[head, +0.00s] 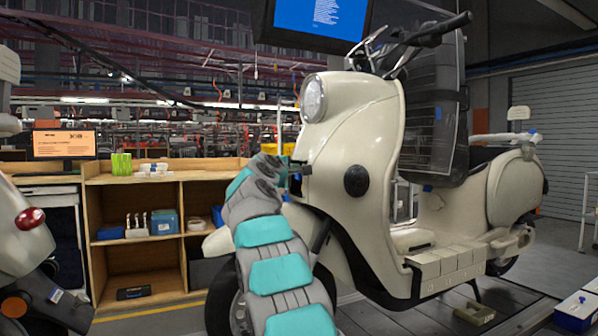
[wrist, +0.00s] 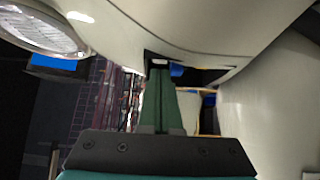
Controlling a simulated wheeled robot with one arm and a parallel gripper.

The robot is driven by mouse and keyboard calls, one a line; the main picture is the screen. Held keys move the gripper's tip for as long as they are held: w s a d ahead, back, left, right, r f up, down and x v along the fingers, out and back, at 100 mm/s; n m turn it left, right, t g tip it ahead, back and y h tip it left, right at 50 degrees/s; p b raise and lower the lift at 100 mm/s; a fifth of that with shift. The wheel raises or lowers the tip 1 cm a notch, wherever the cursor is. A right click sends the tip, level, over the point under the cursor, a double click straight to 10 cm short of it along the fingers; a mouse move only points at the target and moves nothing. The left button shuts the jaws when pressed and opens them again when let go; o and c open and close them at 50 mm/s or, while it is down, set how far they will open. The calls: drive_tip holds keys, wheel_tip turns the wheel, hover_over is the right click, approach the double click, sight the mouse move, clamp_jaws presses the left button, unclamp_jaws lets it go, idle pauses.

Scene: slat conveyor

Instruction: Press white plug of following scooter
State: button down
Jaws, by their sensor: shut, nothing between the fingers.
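The cream scooter (head: 370,150) stands upright in the middle of the head view, and its front body fills much of the wrist view (wrist: 200,30). In the wrist view, a small white plug (wrist: 159,62) shows in a dark recess under the body's edge. My gripper (wrist: 160,76) has its green fingers shut together with nothing between them. The fingertips point at the plug and lie very close below it in the picture; I cannot tell whether they touch. In the head view my arm reaches up to the scooter's front, and the plug does not show.
A blue part (wrist: 177,70) sits right of the plug. The scooter's round headlight (head: 312,99) is above my arm. Another scooter (head: 22,235) is partly visible at the left edge. A wooden shelf (head: 150,262) stands behind, and a monitor (head: 318,20) hangs overhead.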

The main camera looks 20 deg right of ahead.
drive_tip(key=w+a+b+v, duration=0.1)
drive_tip(key=b+v, duration=0.1)
drive_tip(key=v, duration=0.9)
drive_tip(key=shift+a+b, duration=0.3)
drive_tip(key=shift+r, duration=0.1)
